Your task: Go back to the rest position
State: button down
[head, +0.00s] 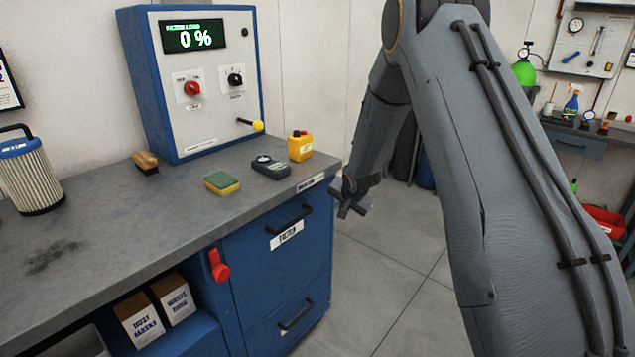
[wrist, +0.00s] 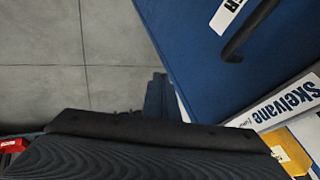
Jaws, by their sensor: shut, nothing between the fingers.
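My gripper (head: 351,203) hangs at the end of my grey arm, just off the right front corner of the workbench (head: 120,237). It is shut with nothing in it and touches nothing that I can see. In the wrist view the fingertips (wrist: 160,95) show small and dark beside the blue cabinet (wrist: 200,40), above the grey floor.
On the bench stand a control box (head: 192,80) reading 0 %, a filter cartridge (head: 32,175), a brush (head: 146,162), a sponge (head: 221,183), a dark meter (head: 270,167) and a yellow box (head: 300,146). The floor (head: 390,260) beside the cabinet is clear.

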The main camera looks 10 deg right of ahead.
jog(key=s+r+n+g, duration=0.2)
jog(key=s+r, duration=0.1)
jog(key=s, duration=1)
jog(key=s+a+r+n+g, duration=0.1)
jog(key=s+r+n+g, duration=0.1)
jog(key=s, duration=1.2)
jog(key=s+a+r+n+g, duration=0.1)
jog(key=s+r+n, duration=0.3)
jog(key=s, duration=0.9)
notch_tip(320, 180, up, 2)
jog(key=shift+s+a+r+g, duration=0.2)
jog(key=shift+s+g, duration=0.2)
jog(key=shift+g, duration=0.3)
jog(key=shift+w, duration=0.1)
